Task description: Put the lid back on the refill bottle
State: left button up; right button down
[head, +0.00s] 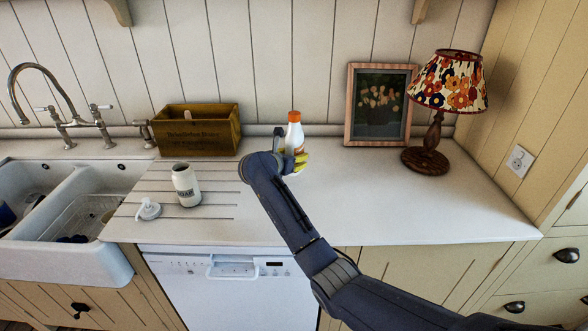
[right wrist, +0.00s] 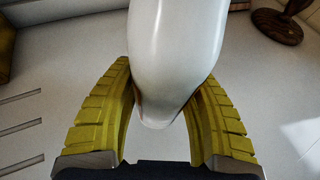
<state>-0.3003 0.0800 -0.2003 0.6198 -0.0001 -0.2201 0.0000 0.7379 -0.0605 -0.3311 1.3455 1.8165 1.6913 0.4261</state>
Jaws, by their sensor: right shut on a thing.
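The refill bottle (head: 293,138) is white with an orange lid (head: 294,116) on its top. It looks upright at the back middle of the counter; I cannot tell whether its base touches the counter. My right gripper (head: 299,160) is shut on the bottle's side, with yellow fingers around it. In the right wrist view the white bottle (right wrist: 175,60) sits between both yellow fingers (right wrist: 165,105), and its lid is out of frame. A white labelled dispenser bottle (head: 186,186) stands open on the drainboard, and its white pump top (head: 148,210) lies beside it. My left gripper is not in view.
A wooden box (head: 199,130) stands at the back, left of the refill bottle. A framed picture (head: 350,105) and a lamp (head: 436,130) stand at the back right. A double sink (head: 112,265) is at the left. The counter (head: 430,210) is clear at the front right.

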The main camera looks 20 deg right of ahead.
dwell(0.3)
jog(key=shift+f, duration=2.35)
jog(key=c, duration=0.7)
grip_release()
jog(key=v, duration=1.2)
